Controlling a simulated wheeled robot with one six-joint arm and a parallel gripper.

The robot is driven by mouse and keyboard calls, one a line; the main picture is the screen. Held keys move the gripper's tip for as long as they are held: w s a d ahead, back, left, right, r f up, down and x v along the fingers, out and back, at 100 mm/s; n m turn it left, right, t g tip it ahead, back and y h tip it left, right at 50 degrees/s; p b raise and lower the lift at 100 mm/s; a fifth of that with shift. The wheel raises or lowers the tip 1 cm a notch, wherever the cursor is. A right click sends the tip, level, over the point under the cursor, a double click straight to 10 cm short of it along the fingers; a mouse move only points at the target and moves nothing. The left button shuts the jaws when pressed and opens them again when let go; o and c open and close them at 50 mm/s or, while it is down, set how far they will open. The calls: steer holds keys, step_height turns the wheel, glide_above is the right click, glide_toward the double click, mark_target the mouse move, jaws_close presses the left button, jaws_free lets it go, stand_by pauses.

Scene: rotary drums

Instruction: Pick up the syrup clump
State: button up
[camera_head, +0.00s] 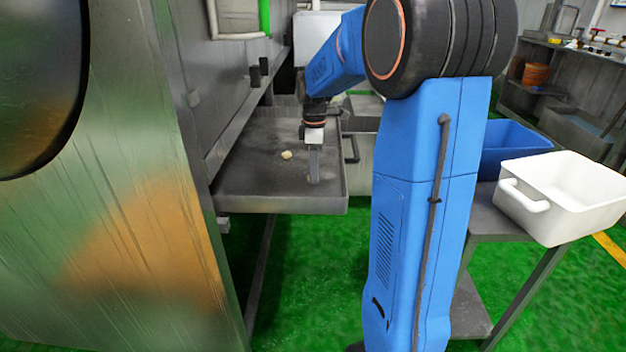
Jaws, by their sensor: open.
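A small pale yellow clump (287,154) lies on the grey metal tray (255,185) beside the large drum housing. My gripper (314,178) points straight down over the same tray, to the right of this clump and nearer the camera. It is seen side-on, with its jaws open and the tips low, close to the tray surface. A faint brownish patch shows at the fingertips; I cannot tell whether it is another clump. The pale clump is apart from the fingers.
A metal housing (120,190) stands at the left, along the tray. At the right, a white bin (540,225) and a blue bin (500,165) stand on a small grey table (490,215). My blue arm blocks the middle of the view. The tray's left part is mostly bare.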

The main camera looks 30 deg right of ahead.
steer(key=shift+f, duration=0.45)
steer(key=c, duration=1.1)
steer(key=shift+r, duration=0.1)
